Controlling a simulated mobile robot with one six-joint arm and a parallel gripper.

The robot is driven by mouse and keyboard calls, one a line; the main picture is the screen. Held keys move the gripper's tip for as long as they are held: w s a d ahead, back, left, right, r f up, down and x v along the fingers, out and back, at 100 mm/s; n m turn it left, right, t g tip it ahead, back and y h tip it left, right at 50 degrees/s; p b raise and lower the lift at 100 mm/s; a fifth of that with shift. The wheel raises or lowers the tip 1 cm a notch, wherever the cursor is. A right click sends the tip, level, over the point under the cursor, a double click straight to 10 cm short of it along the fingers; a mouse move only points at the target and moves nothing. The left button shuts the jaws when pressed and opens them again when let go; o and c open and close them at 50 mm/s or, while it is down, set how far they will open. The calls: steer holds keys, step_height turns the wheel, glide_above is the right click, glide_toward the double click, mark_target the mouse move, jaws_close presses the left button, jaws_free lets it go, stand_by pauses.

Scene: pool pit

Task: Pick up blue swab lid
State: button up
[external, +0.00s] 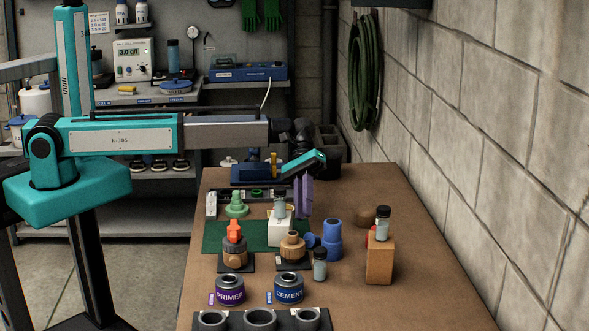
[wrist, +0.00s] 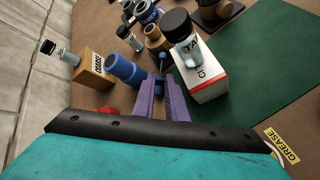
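A small blue piece with a round end, which looks like the blue swab lid (wrist: 161,57), shows just beyond my fingertips in the wrist view. In the external view the blue lid (external: 312,240) sits low beside the larger blue pipe fitting (external: 332,238). That fitting stands left of my fingers in the wrist view (wrist: 124,70). My gripper (external: 303,214) points down above the bench, behind and above the lid. Its two purple fingers (wrist: 163,82) are apart with an empty gap between them. The lid's lower part is partly hidden near the fingertips.
A vial on a white box (external: 280,232) stands close left of my fingers. A wooden block with a vial (external: 379,260) is to the right; another vial (external: 320,265) stands in front. Primer (external: 230,289) and cement (external: 289,288) cans sit nearer. The bench's right side is mostly clear.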

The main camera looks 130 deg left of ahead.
steer(key=shift+x, duration=1.35)
steer(key=shift+p+x, duration=1.45)
steer(key=shift+x, duration=1.15)
steer(key=shift+s+f, duration=0.1)
jaws_close()
step_height(320, 180, up, 10)
steer(key=b, duration=0.3)
